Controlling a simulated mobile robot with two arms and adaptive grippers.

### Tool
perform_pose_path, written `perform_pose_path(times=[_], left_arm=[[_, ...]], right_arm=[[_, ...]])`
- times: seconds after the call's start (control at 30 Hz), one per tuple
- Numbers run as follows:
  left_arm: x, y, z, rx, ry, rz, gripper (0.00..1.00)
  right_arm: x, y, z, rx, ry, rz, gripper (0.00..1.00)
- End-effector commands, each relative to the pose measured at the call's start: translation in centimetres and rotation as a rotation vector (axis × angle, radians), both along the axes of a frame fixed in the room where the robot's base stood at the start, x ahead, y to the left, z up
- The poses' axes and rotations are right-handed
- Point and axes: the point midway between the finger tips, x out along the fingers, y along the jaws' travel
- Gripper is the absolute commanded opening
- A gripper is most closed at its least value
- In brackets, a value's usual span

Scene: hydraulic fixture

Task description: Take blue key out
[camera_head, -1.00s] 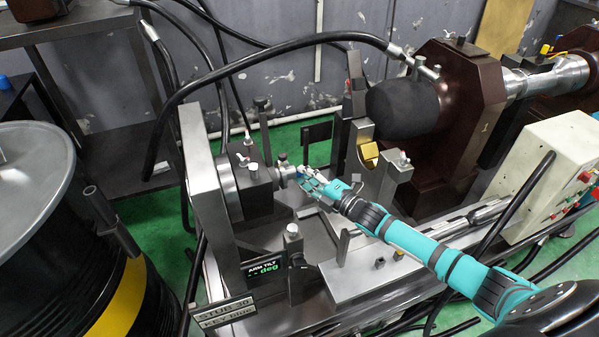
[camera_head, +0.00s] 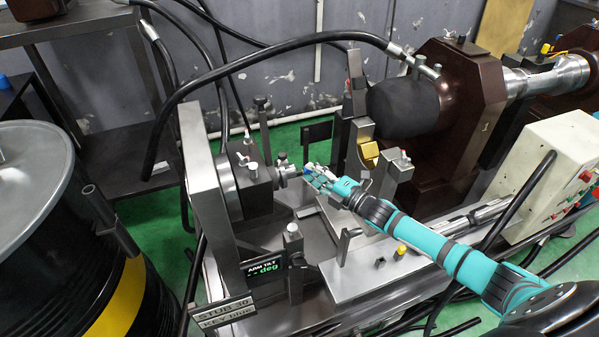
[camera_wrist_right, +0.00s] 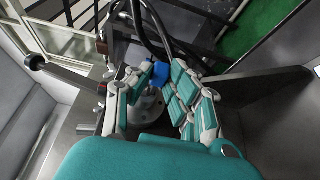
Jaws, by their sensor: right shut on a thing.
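The blue key shows in the right wrist view as a small blue block (camera_wrist_right: 158,73) between the fingers of my right gripper. My right gripper (camera_head: 314,174) is shut on it, just right of the round metal socket (camera_head: 286,171) on the fixture's dark block. The fingers hide most of the key in the head view. A narrow gap shows between the socket and the fingers there; I cannot tell whether the key's tip is still inside. The round metal base (camera_wrist_right: 148,108) shows below the fingers in the wrist view. My left gripper is not in view.
A small display (camera_head: 264,268) reads "ARM TILT" and "deg". Upright posts (camera_head: 293,250) and a gold-coloured block (camera_head: 369,151) stand around the work area. A thick black hose (camera_head: 270,55) arches over behind it.

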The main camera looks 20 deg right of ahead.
Motion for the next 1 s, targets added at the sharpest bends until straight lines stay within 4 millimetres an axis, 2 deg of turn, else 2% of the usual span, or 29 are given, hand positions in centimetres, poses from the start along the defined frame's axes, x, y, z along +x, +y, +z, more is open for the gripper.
perform_pose_path(times=[0.7,1.0], left_arm=[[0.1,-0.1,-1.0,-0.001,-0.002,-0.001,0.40],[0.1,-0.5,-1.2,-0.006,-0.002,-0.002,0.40]], right_arm=[[-0.2,-3.6,0.0,-0.001,-0.001,-0.001,0.00],[-0.2,-4.3,0.0,0.000,-0.001,-0.001,0.00]])
